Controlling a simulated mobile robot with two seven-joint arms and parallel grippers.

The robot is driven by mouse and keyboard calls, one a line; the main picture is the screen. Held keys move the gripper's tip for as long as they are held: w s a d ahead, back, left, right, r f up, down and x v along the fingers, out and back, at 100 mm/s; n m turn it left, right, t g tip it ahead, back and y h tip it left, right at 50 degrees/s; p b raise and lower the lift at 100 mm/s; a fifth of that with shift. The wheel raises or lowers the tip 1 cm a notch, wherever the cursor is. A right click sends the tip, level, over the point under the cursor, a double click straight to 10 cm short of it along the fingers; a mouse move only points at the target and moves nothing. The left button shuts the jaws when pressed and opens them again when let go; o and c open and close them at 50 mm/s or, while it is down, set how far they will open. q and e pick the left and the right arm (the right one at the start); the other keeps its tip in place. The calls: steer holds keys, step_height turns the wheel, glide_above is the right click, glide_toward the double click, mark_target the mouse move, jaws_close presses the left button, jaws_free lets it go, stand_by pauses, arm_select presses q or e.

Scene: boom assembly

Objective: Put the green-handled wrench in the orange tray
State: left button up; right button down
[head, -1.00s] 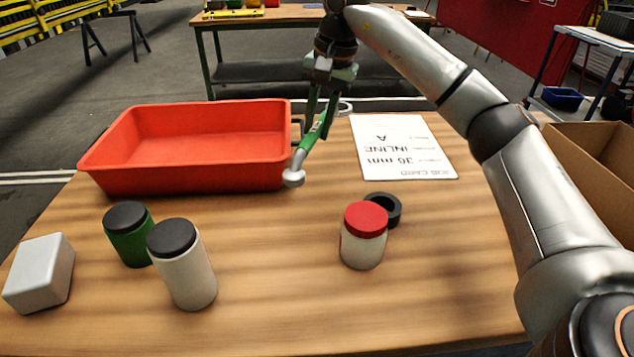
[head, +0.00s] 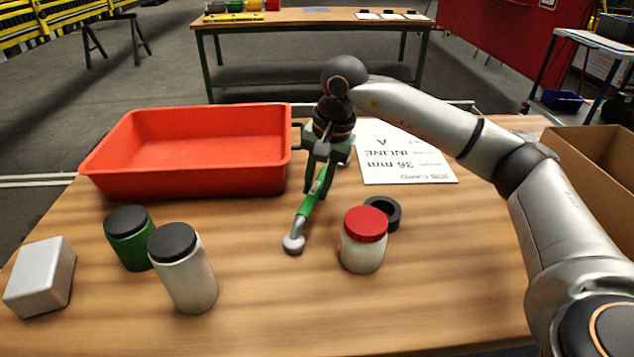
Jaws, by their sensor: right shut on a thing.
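The green-handled wrench (head: 313,197) is held by its green handle in my right gripper (head: 316,187). Its grey rounded end points down and toward the front, above or near the wooden table between the tray and the red-lidded jar. I cannot tell whether that end touches the table. The orange tray (head: 190,181) looks red-orange and empty and sits at the back left of the table. The right gripper is just right of the tray, outside its right wall. My left gripper is not in view.
A red-lidded jar (head: 364,240) and a black ring (head: 384,211) stand right of the wrench. A green jar (head: 129,239), a white jar (head: 184,272) and a grey block (head: 40,277) are at front left. A printed card (head: 408,162) lies behind. The front middle is clear.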

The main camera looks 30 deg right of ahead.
steer(key=shift+r, duration=0.1)
steer(key=c, duration=0.7)
jaws_free()
